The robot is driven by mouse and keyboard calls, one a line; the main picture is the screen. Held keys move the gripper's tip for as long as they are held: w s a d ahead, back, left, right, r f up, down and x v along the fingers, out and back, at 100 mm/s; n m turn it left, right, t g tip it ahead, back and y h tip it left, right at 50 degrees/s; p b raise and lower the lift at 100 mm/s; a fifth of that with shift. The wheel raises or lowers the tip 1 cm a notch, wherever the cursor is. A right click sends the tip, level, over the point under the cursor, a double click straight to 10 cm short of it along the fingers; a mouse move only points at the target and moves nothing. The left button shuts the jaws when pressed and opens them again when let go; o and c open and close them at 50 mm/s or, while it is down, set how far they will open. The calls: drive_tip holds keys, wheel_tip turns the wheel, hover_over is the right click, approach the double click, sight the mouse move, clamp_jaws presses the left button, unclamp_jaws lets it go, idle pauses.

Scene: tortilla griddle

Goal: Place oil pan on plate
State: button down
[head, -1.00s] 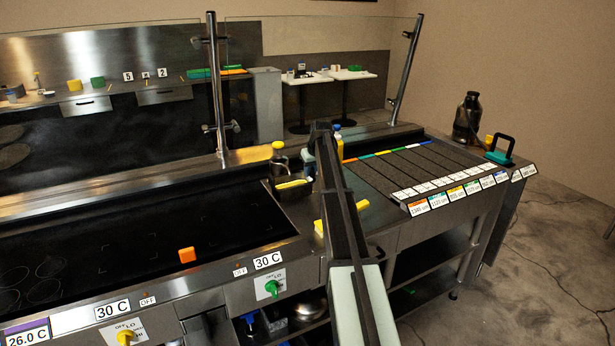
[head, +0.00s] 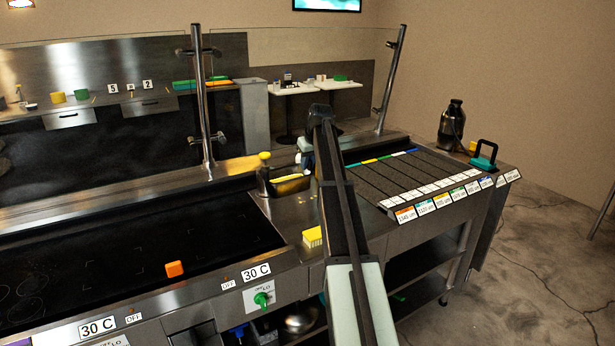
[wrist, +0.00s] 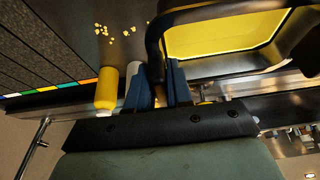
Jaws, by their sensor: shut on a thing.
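The oil pan (head: 288,183) is a small dark-rimmed pan with yellow contents. In the head view it sits at the back of the steel counter, right of the black plate (head: 110,235). The wrist view shows the pan (wrist: 225,35) close up with its black handle. My gripper (wrist: 158,80) has blue fingers, shut on the handle. In the head view my arm hides much of the gripper (head: 306,150). I cannot tell whether the pan touches the counter. The black plate is flat, with faint corner marks.
An orange block (head: 174,269) lies on the plate's front part. A yellow-topped bottle (head: 264,170) stands beside the pan. Dark lanes (head: 400,180) fill the right side. A steel post (head: 202,100) rises behind the plate.

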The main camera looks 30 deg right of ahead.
wheel_tip(320, 180, up, 2)
drive_tip(key=shift+w+a+r, duration=0.1)
drive_tip(key=shift+a+r, duration=0.05)
drive_tip(key=shift+r, duration=0.1)
drive_tip(key=w+a, duration=0.1)
drive_tip(key=a, duration=0.4)
drive_tip(key=w+a+f+n, duration=0.1)
drive_tip(key=a, duration=0.4)
drive_tip(key=w+a+n, duration=0.1)
drive_tip(key=a, duration=0.4)
drive_tip(key=shift+w+f+y, duration=0.2)
drive_tip(key=shift+w+y, duration=0.2)
drive_tip(key=s+a+f, duration=0.2)
drive_tip(key=a+f, duration=0.1)
drive_tip(key=a, duration=0.7)
drive_tip(key=shift+w+d+f+m+h, duration=0.15)
drive_tip(key=shift+f+m, duration=0.35)
drive_tip(key=shift+f, duration=2.05)
drive_tip(key=shift+d+f+m+h, duration=0.2)
drive_tip(key=shift+f+m, duration=0.3)
drive_tip(key=shift+f, duration=2.05)
drive_tip(key=shift+f, duration=0.15)
